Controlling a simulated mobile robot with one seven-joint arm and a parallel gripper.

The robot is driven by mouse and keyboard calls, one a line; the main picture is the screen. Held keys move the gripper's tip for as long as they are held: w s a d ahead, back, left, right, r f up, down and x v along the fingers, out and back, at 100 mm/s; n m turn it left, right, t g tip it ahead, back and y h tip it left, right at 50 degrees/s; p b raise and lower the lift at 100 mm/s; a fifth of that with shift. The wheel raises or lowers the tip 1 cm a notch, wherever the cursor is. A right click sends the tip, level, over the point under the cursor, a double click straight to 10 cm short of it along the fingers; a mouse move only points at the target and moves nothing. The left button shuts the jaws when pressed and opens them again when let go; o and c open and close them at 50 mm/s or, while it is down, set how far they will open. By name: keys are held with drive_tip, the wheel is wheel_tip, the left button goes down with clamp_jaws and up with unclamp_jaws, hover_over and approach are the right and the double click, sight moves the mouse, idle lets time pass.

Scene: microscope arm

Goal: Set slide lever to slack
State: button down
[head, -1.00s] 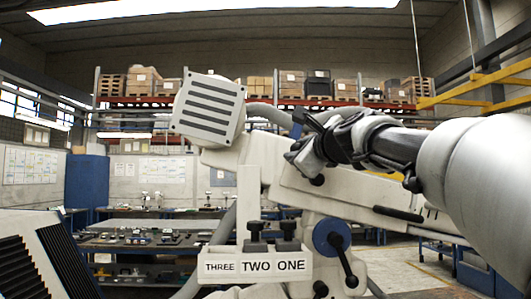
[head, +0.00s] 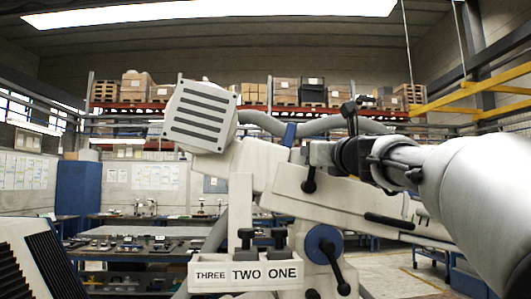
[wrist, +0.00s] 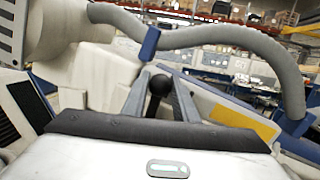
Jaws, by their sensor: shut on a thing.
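The pale microscope arm (head: 345,205) slants down to the right across the head view. My gripper (head: 314,152) reaches in from the right against its upper side. In the wrist view my gripper's two grey fingers (wrist: 160,95) are shut on a black ball knob (wrist: 158,82), apparently a lever's end. The fingers hide this knob in the head view. A short black lever (head: 308,183) shows just under the fingertips; I cannot tell whether it belongs to the held knob. A blue disc with a black crank (head: 336,268) sits lower down. No slack marking is legible.
A box labelled THREE TWO ONE (head: 245,273) with black knobs stands low in front. A slatted white head (head: 201,116) and a grey hose (wrist: 235,36) with a blue clip (wrist: 149,43) lie beyond my fingers. A black handle (head: 388,220) lies along the arm.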

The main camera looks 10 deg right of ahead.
drive_tip(key=shift+d+f+m, duration=0.15)
drive_tip(key=shift+d+m, duration=0.25)
drive_tip(key=shift+m, duration=0.1)
drive_tip(key=shift+h, duration=0.3)
drive_tip(key=c, duration=1.4)
unclamp_jaws()
drive_tip(key=shift+d, duration=0.1)
drive_tip(key=shift+s, duration=0.1)
drive_tip(key=s+d+f, duration=0.1)
drive_tip(key=s+f, duration=0.2)
drive_tip(key=s, duration=1.4)
drive_tip(key=shift+d, duration=0.25)
